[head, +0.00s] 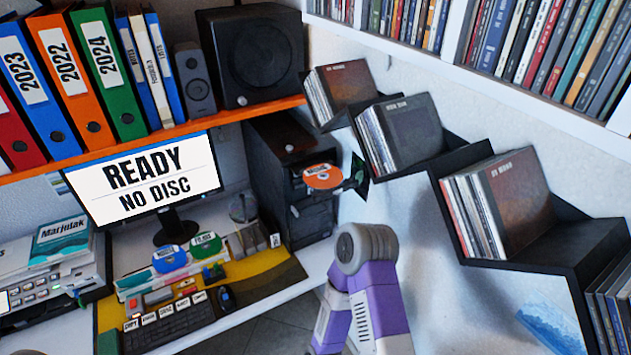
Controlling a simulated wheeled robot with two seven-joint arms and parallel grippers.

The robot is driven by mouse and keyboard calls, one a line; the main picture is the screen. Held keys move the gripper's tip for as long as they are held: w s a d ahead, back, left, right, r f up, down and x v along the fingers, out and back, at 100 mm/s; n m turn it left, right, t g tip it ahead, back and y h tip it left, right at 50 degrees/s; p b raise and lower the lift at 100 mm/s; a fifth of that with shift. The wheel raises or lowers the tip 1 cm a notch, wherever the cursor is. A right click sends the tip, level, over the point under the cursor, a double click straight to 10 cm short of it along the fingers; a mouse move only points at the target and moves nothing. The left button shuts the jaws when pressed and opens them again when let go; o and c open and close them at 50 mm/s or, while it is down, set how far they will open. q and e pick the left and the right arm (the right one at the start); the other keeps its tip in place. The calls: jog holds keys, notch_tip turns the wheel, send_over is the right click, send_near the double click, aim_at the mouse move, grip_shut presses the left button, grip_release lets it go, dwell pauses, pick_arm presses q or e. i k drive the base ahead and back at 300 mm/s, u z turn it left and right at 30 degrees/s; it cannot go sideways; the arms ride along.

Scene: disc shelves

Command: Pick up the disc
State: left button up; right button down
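An orange disc (323,177) with a white label band lies flat at the front of the black computer tower (291,185), apparently on its pulled-out tray. The monitor (143,178) reads "READY NO DISC". A purple and grey arm of mine comes up from the bottom, right of the desk, with its bent joint uppermost. Neither of my grippers shows, and no gripper is seen at any disc.
A keyboard (165,322) and mouse (226,297) lie on the yellow desk mat. A printer (45,285) stands at left. Stepped black wall shelves holding disc cases (512,200) rise at right. An orange shelf (235,114) carries binders (110,75) and a speaker (253,52).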

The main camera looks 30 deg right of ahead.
aim_at(319, 176)
jog(key=u, duration=2.15)
jog(key=i, duration=0.3)
jog(key=z, duration=3.2)
jog(key=i, duration=0.5)
jog(key=z, duration=0.1)
